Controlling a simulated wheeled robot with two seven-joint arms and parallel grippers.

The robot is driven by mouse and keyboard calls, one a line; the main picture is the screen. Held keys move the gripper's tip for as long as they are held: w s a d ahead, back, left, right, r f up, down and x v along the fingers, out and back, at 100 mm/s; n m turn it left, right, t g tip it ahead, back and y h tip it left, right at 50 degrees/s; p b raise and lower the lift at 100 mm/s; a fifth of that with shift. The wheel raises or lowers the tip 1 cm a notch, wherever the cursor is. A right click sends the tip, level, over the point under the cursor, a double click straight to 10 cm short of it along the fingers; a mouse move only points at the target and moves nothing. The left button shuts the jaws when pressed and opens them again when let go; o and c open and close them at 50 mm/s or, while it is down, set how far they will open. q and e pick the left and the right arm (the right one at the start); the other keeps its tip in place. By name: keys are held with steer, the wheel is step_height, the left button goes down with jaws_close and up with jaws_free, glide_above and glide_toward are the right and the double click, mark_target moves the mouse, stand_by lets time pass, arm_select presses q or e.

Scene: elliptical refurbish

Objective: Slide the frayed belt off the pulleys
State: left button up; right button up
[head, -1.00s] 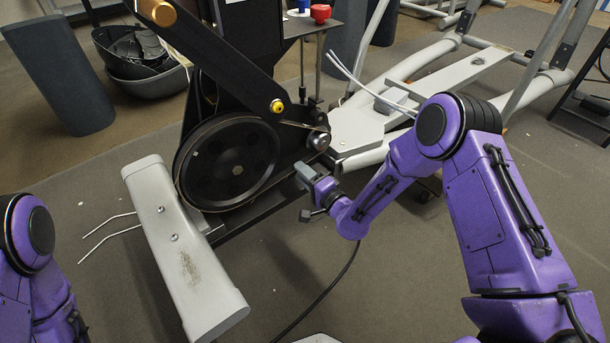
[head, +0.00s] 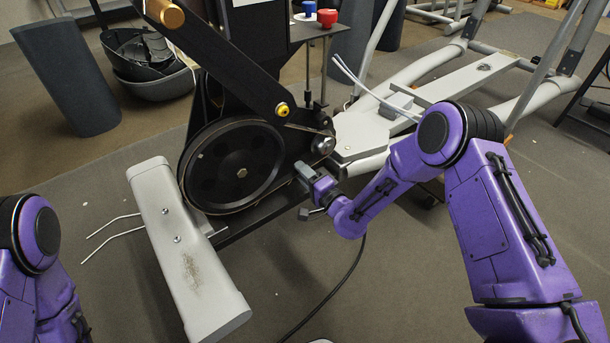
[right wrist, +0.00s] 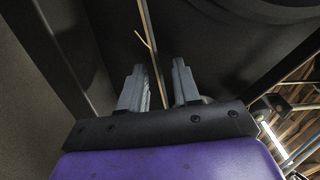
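The large black pulley (head: 228,170) stands upright on the machine, with the thin belt (head: 197,205) showing as a tan line around its rim. The small metal pulley (head: 323,145) is to its upper right. My right gripper (head: 303,186) is just below the small pulley, beside the big pulley's lower right. In the right wrist view, its two grey fingers (right wrist: 157,88) are apart, with the tan belt (right wrist: 155,60) running between them and a loose frayed strand (right wrist: 143,40) sticking out. A gap shows between belt and fingers. Only my left arm is visible at lower left; its gripper is out of view.
A grey stabiliser foot (head: 183,250) lies in front of the big pulley. A black crank arm (head: 230,65) crosses above it. A small table (head: 325,28) with blue and red items stands behind. Grey rails (head: 440,95) extend right. A black cable lies on the floor.

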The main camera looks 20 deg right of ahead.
steer(key=shift+w+a, duration=0.15)
steer(key=shift+w, duration=0.2)
jaws_close()
stand_by(1.8)
